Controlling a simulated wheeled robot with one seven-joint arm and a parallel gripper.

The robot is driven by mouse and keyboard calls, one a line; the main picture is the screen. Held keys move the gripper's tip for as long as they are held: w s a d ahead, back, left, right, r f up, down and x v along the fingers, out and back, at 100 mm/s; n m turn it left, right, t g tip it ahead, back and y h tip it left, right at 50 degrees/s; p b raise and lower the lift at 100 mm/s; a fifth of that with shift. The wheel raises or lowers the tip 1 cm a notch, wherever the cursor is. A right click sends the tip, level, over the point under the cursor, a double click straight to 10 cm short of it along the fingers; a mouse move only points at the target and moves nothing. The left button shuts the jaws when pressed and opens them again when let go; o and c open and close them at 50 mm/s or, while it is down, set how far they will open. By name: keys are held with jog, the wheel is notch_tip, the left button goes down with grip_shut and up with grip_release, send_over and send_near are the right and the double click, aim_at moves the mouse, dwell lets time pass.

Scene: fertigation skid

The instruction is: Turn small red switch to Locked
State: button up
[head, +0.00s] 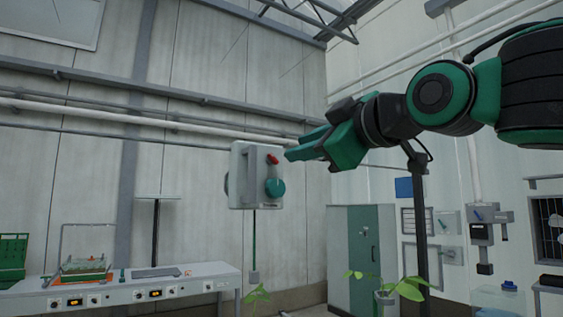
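The small red switch (272,159) is on the front of a pale grey box (243,165) that stands on a thin post in the middle of the head view. A larger teal knob (275,188) sits just below it on the same face. My gripper (290,153) comes in from the right, with its green fingers pointing left toward the red switch. The fingertips look close to the switch, but I cannot tell whether they touch it. The gap between the fingers is not clear from this side. The lettering on the box is too small to read.
A white bench (125,288) with a tray and small controls stands at the lower left. A green cabinet (362,252) stands behind on the right. Leafy plants (405,289) are at the bottom. Grey wall boxes (478,214) hang at the right.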

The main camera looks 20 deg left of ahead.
aim_at(274, 157)
jog(key=x, duration=0.9)
jog(key=shift+w+a, duration=0.1)
jog(key=shift+w, duration=0.1)
grip_shut()
